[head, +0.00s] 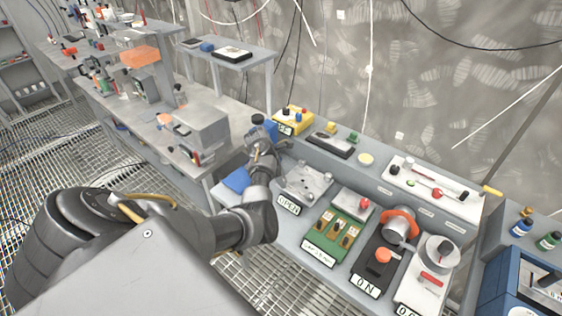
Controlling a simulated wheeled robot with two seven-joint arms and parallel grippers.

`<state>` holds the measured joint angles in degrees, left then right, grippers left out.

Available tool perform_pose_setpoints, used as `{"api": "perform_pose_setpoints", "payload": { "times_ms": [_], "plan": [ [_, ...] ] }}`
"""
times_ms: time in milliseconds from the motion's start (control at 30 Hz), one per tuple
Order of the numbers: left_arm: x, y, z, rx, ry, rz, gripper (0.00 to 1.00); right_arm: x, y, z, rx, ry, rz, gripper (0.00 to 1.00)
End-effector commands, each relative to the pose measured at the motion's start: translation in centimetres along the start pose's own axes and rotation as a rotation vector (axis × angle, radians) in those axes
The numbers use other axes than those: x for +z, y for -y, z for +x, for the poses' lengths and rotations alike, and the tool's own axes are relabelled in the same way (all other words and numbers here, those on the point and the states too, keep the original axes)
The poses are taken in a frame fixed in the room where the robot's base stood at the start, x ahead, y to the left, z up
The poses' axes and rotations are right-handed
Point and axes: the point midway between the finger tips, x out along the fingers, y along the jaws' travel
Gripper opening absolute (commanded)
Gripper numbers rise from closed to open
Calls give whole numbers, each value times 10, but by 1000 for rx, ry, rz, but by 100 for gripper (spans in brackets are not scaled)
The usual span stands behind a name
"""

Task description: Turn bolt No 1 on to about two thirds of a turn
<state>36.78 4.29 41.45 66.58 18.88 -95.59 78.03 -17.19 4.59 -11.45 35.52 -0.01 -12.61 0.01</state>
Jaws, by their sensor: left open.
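My left arm reaches across from the lower left to the workbench. Its gripper (262,145) is open at the left end of the bench, by a blue item with a dark round top (258,120). A grey plate (308,182) with small raised parts lies just right of the gripper, behind a label reading OPEN (289,203). I cannot make out a number on any bolt, so I cannot tell which is bolt No 1. My arm hides part of the bench's left end. My right gripper is not in view.
Right along the bench are a green board (338,228) with yellow switches, an orange-ringed cylinder (399,222) and a unit with a red handle (430,280). A yellow box (292,121) stands at the back. A blue crate (520,285) is at the far right.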

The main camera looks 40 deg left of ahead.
Motion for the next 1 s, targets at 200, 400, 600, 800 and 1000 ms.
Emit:
{"api": "perform_pose_setpoints", "payload": {
  "times_ms": [200, 400, 600, 800, 1000],
  "plan": [
    [0, 0, 4, 1, 0, 1, 50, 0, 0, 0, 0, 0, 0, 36],
    [0, 0, 4, 1, 0, 1, 40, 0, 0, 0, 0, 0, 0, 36],
    [0, 0, 3, 1, 0, 1, 13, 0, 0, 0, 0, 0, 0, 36],
    [0, 0, 3, -1, 0, 5, 5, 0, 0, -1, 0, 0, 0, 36],
    [0, 0, 3, -22, -1, 51, 5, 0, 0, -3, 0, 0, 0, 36]
  ]
}}
